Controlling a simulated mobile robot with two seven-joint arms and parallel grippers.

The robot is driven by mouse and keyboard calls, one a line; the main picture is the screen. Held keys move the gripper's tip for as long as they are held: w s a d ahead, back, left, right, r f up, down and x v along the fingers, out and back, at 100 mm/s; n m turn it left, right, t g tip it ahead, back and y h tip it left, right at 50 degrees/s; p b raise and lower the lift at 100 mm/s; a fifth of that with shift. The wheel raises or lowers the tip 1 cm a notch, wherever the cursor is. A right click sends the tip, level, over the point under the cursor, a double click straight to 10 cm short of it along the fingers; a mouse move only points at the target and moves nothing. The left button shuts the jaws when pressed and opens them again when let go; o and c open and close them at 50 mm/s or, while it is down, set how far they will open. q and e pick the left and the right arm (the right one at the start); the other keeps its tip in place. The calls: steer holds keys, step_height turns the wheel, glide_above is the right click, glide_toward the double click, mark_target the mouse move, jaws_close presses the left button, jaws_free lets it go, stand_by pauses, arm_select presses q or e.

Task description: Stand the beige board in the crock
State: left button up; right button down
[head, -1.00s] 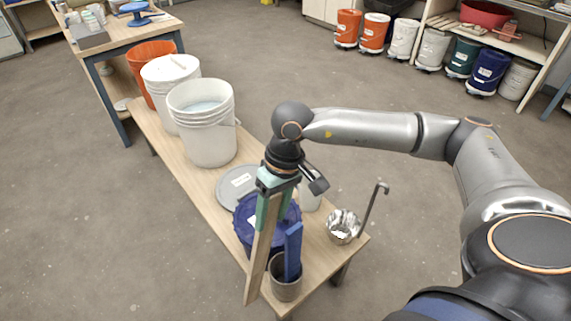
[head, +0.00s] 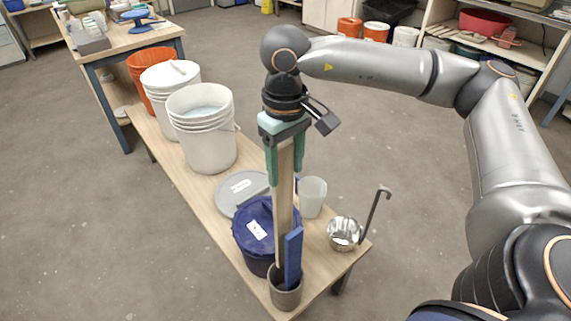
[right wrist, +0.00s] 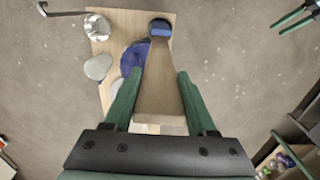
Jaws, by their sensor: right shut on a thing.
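The beige board (head: 284,190) is long and hangs nearly upright below my right gripper (head: 286,182), which is shut on its upper part. In the right wrist view the board (right wrist: 160,95) runs away between the green fingers of my right gripper (right wrist: 152,100) toward the crock (right wrist: 160,20). In the head view the grey crock (head: 286,298) stands at the bench's near end with a blue board (head: 293,258) upright in it. The beige board's lower end meets the crock's rim; I cannot tell whether it is inside. My left gripper (right wrist: 280,27) is open and empty, well apart.
A lidded blue bucket (head: 256,238) stands close behind the crock. White buckets (head: 203,140) stand farther back. The floor right of the bench is clear.

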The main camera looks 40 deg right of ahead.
mark_target(285, 197)
steer(key=shift+f+b, duration=1.55)
steer(key=shift+f, duration=0.9)
steer(key=shift+f+b, duration=0.8)
steer(key=shift+f, duration=0.1)
steer(key=shift+f+b, duration=0.3)
steer(key=shift+f, duration=0.25)
steer(key=shift+f+b, duration=0.25)
steer(key=shift+b, duration=0.2)
